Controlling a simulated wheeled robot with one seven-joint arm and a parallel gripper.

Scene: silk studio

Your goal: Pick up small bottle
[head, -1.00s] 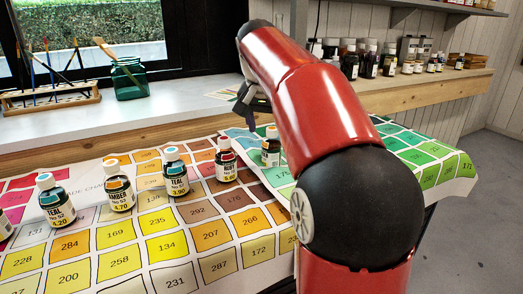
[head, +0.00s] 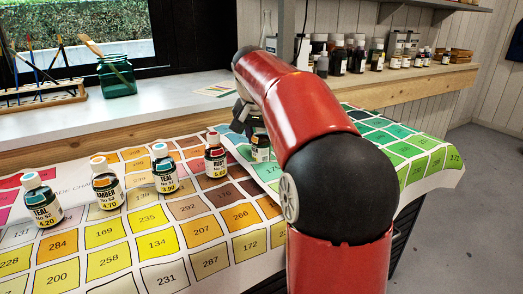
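Several small dark bottles with white labels stand upright in a row on the colour chart (head: 163,240). From the left they are a teal bottle (head: 43,206) with a white cap, an amber bottle (head: 107,190), another teal bottle (head: 165,174) and a red-labelled bottle (head: 215,162). A further small bottle (head: 261,152) at the right end is partly hidden by my arm. My gripper (head: 242,122) is above and just left of that last bottle, partly behind the red arm. I cannot tell whether its fingers are apart or touch the bottle.
A green glass jar (head: 117,80) and a wooden brush rack (head: 42,95) stand on the white windowsill at the back left. Several more bottles (head: 358,57) line the ledge at the back right. The front of the chart is clear.

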